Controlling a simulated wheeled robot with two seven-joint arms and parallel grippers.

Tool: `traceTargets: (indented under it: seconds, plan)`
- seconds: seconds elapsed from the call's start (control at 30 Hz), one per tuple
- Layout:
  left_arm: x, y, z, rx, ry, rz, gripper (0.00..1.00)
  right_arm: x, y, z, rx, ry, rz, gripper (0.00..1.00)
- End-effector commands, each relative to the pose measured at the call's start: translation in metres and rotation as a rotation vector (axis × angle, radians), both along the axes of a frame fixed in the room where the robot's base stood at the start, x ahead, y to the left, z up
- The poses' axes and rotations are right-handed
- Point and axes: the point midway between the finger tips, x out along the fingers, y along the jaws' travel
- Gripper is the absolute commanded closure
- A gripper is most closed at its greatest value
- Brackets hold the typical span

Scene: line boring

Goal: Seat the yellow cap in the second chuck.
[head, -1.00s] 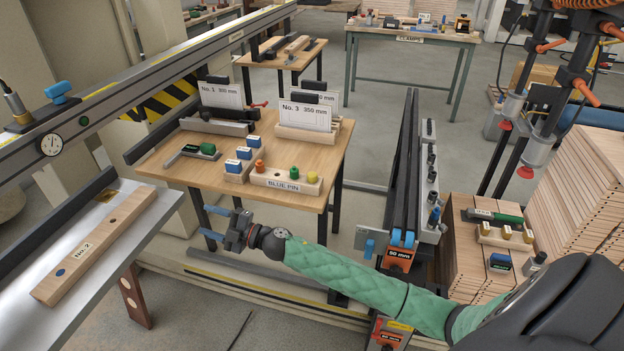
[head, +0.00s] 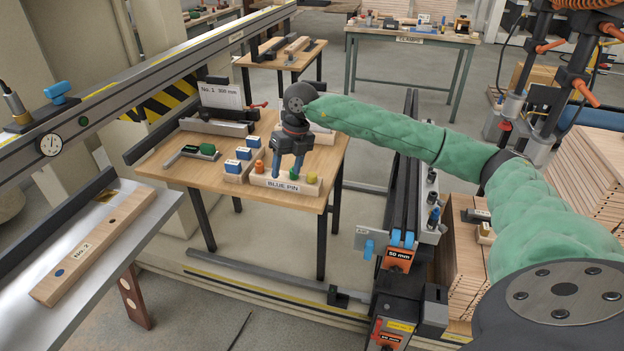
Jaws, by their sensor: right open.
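The yellow cap (head: 312,177) stands at the right end of a pale wooden block (head: 271,183) labelled BLUE PIN on the wooden table. A green cap (head: 294,173) and an orange cap (head: 259,167) stand on the same block. My right gripper (head: 284,172) points down over the middle of this block. Its two blue fingers are apart, with nothing visibly held between them, left of the yellow cap. A dark rail (head: 430,200) with several fittings runs right of the table. I cannot tell which fitting is the second chuck. My left gripper is out of view.
Blue-topped pieces (head: 238,160) stand on a wooden holder left of the block. A card (head: 220,95) and a green-and-black tool (head: 200,152) are also on the table (head: 165,160). A board marked No. 2 (head: 95,245) lies on the metal ledge at left.

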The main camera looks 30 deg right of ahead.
Motion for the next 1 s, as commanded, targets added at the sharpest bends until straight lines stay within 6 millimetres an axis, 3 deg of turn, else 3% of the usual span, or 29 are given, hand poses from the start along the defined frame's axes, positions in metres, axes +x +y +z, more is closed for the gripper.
traceTargets:
  seconds: [0.03,0.1,0.27,0.33,0.43,0.73,1.0]
  plan:
    - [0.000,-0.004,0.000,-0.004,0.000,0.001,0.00,0.002,-0.023,0.008,-0.065,0.010,-0.027,0.46]
    - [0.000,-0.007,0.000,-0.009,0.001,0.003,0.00,0.002,-0.047,0.016,-0.139,0.027,-0.057,0.46]
    - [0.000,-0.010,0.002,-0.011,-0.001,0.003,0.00,0.001,-0.075,0.025,-0.225,0.050,-0.099,0.46]
    - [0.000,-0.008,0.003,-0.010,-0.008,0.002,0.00,0.000,-0.079,0.022,-0.236,0.054,-0.104,0.46]
    - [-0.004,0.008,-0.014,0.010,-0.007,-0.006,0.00,0.000,-0.079,0.014,-0.237,0.054,-0.104,0.46]
    - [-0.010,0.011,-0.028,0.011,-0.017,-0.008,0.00,0.000,-0.079,0.000,-0.235,0.053,-0.102,0.46]
    - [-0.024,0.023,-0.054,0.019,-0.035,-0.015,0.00,-0.001,-0.079,-0.018,-0.233,0.054,-0.102,0.46]
